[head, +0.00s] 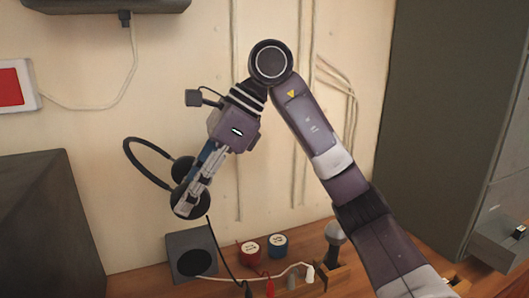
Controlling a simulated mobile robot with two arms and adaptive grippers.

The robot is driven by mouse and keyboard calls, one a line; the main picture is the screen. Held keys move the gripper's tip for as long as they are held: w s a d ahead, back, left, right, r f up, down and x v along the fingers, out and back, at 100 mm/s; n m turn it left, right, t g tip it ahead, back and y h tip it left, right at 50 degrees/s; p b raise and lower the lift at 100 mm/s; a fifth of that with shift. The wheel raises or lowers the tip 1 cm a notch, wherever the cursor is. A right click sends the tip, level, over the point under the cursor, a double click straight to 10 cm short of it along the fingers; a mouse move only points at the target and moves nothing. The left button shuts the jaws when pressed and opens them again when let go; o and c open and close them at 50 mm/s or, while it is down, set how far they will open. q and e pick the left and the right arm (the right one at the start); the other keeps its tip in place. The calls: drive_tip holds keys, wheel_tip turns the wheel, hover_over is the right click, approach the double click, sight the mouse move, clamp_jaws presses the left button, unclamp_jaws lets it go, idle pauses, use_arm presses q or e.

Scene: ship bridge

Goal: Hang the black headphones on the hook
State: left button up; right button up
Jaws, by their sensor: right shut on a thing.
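The black headphones (181,168) hang in the air in front of the cream wall, left of the picture's middle. Their thin headband arches out to the left, and two round ear cups show at its right end. My right gripper (192,193) points down and left and is shut on the headphones at the ear cups; its fingers cover part of the lower cup. I cannot make out a hook in this view. My left gripper is not in view.
A grey console (50,225) stands left, a tall dark cabinet (440,110) right. A dark unit (105,4) is overhead. Cables run down the wall.

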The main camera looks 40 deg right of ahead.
drive_tip(key=d+r+m+t+h+b, duration=0.2)
drive_tip(key=d+m+t+h, duration=0.1)
drive_tip(key=d+m+t, duration=0.5)
drive_tip(key=d+r+m+t+h+b, duration=0.35)
drive_tip(key=d+m+t, duration=0.25)
drive_tip(key=d, duration=0.4)
drive_tip(key=w, duration=0.1)
drive_tip(key=w+p, duration=0.1)
drive_tip(key=w, duration=0.1)
drive_tip(key=w+f, duration=0.1)
drive_tip(key=w, duration=0.1)
drive_tip(key=shift+d+f, duration=0.1)
drive_tip(key=shift+d, duration=0.15)
drive_tip(key=shift+w+d, duration=0.1)
drive_tip(key=shift+w, duration=0.3)
drive_tip(key=shift+w, duration=0.2)
idle(0.8)
drive_tip(key=shift+w+d+f, duration=0.15)
drive_tip(key=shift+w+d, duration=0.05)
drive_tip(key=shift+w, duration=0.5)
drive_tip(key=shift+w, duration=0.15)
